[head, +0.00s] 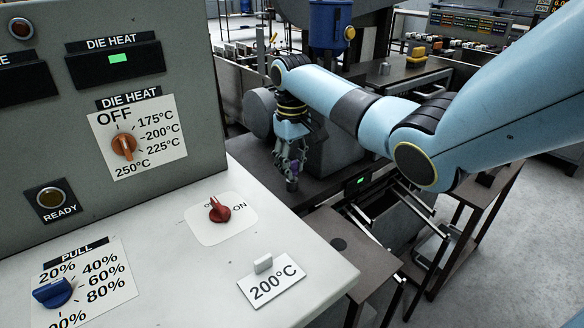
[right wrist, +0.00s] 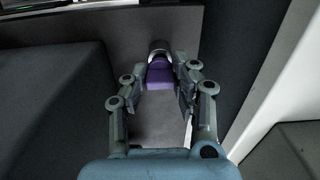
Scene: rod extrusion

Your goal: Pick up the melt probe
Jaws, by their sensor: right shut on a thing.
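My right gripper (head: 291,168) reaches down above the dark table beside the machine. In the right wrist view its fingers (right wrist: 171,80) are closed on the sides of a purple piece (right wrist: 160,73) with a round grey metal end (right wrist: 159,47), which I take to be the melt probe. In the head view only a bit of purple shows between the fingers, with a dark short cylinder (head: 292,184) just below them. I cannot tell whether the piece touches the table. My left gripper is not in view.
A grey control cabinet (head: 160,70) and white console (head: 170,235) with an orange dial (head: 124,145), red knob (head: 220,210), blue knob (head: 53,292) and a 200°C card (head: 271,286) fill the left. A dark rail frame (head: 400,225) stands right of the gripper. Grey floor (head: 500,270) is open farther right.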

